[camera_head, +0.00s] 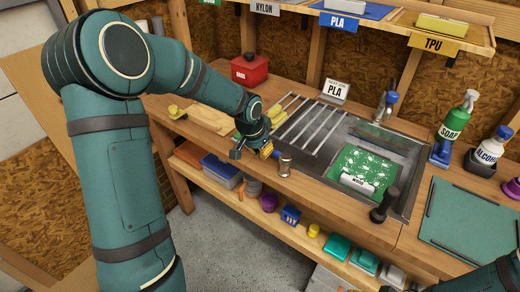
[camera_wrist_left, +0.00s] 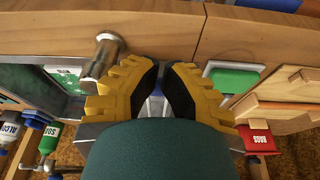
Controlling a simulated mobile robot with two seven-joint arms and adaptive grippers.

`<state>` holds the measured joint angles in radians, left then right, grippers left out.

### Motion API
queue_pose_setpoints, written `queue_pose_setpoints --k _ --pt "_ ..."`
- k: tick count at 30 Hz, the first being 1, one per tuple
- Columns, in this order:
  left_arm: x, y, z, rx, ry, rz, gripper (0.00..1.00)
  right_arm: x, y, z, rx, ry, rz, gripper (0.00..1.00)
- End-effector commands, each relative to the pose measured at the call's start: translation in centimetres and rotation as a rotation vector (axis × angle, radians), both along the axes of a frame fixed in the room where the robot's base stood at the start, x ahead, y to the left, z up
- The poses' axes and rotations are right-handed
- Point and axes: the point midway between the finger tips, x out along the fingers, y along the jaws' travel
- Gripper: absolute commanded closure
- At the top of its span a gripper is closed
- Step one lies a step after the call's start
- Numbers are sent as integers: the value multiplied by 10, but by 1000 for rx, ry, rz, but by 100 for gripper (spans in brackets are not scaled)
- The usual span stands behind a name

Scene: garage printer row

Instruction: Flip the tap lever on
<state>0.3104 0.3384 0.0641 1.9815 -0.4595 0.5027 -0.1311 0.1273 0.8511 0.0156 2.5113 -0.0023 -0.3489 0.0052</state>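The tap (camera_head: 383,108) stands at the back edge of the sink, to the right of the PLA sign in the head view. Its blue lever (camera_head: 391,97) is on top; whether it is on or off is too small to tell. My left gripper (camera_head: 262,149) is above the front of the bench, left of the sink and well apart from the tap. My right gripper is not visible; only part of my right arm shows at the lower right.
A metal cylinder (camera_head: 285,165) stands close to my left gripper and also shows in the wrist view (camera_wrist_left: 105,57). The sink (camera_head: 407,197) holds a green board (camera_head: 366,165). A black-handled item (camera_head: 384,206) stands at its front. A soap bottle (camera_head: 457,118) is right of the tap.

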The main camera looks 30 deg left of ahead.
Motion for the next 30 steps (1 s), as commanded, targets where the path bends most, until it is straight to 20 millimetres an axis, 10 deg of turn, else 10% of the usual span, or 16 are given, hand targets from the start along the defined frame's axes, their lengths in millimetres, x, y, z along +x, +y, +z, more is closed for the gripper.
queue_pose_setpoints --k 30 --pt "56 -5 0 -2 1 -745 100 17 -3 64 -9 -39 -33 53"
